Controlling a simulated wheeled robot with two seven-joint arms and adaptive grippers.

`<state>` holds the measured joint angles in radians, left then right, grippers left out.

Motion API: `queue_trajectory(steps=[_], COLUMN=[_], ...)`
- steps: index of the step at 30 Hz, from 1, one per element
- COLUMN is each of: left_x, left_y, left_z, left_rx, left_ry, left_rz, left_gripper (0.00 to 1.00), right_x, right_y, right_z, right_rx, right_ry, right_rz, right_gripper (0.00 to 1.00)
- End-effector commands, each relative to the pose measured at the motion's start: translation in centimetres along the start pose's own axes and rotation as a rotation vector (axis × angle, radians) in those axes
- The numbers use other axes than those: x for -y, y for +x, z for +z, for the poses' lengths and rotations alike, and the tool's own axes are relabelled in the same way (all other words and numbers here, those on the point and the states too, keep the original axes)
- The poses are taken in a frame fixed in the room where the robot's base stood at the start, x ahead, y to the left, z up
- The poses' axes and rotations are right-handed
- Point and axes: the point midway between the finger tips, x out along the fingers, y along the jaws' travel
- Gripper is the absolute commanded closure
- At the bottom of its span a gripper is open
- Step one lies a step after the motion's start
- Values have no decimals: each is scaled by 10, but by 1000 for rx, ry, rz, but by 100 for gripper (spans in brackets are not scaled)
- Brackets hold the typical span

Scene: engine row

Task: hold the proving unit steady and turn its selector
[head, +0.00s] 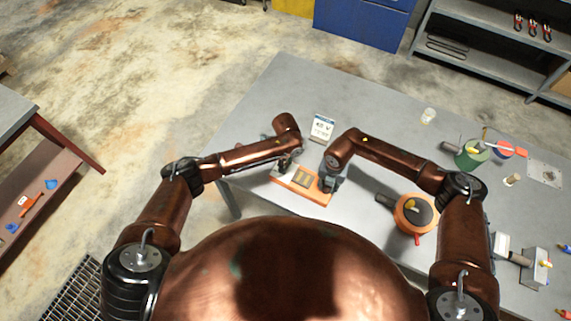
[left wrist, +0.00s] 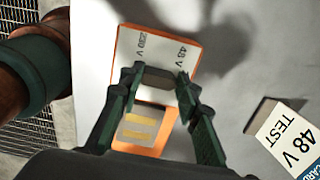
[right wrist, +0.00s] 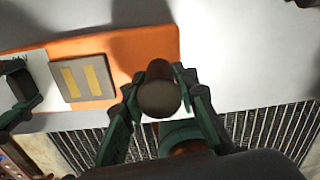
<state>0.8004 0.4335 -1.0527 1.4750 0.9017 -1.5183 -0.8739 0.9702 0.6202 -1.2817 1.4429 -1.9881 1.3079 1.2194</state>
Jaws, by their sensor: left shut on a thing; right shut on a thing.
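The proving unit (head: 320,196) is an orange block lying on the grey table. In the left wrist view, its white panel (left wrist: 158,36) reads "230 V" and "48 V", and gold strips on a grey pad (left wrist: 137,130) lie further along. My left gripper (head: 292,164) is shut on the dark grey selector (left wrist: 158,78) below the labels; which label it points to I cannot tell. My right gripper (head: 329,181) is shut on a dark round grip (right wrist: 160,97) at the unit's orange end, past the pad (right wrist: 82,78). The fingers partly hide both held parts.
A card reading "48 V TEST" (left wrist: 290,138) stands just behind the unit and also shows in the head view (head: 321,127). An orange round item (head: 411,228), a green container (head: 470,160) and a jar (head: 428,116) stand to the right. The table's back left is clear.

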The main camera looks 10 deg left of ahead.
Motion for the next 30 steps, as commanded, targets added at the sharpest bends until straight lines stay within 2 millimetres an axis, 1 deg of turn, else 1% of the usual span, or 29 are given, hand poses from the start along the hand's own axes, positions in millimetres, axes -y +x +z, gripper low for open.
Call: queue_trajectory(steps=[1, 4, 5, 14, 20, 30], left_x=[0, 0, 0, 0, 0, 0], left_y=[0, 0, 0, 0, 0, 0], left_z=[0, 0, 0, 0, 0, 1], left_rx=[0, 0, 0, -1, 0, -1], left_ry=[0, 0, 0, -48, -165, -436], left_rz=[0, 0, 0, -1, 0, 1], left_gripper=[86, 93, 94, 94, 94, 94], right_x=[0, 0, 0, 0, 0, 0], right_y=[0, 0, 0, 0, 0, 0], right_z=[0, 0, 0, 0, 0, 0], right_rx=[-1, -1, -1, 0, -1, 0], right_ry=[0, 0, 0, 0, 0, 0], right_rz=[1, 1, 1, 1, 1, 1], right_gripper=[100, 100, 100, 100, 100, 100])
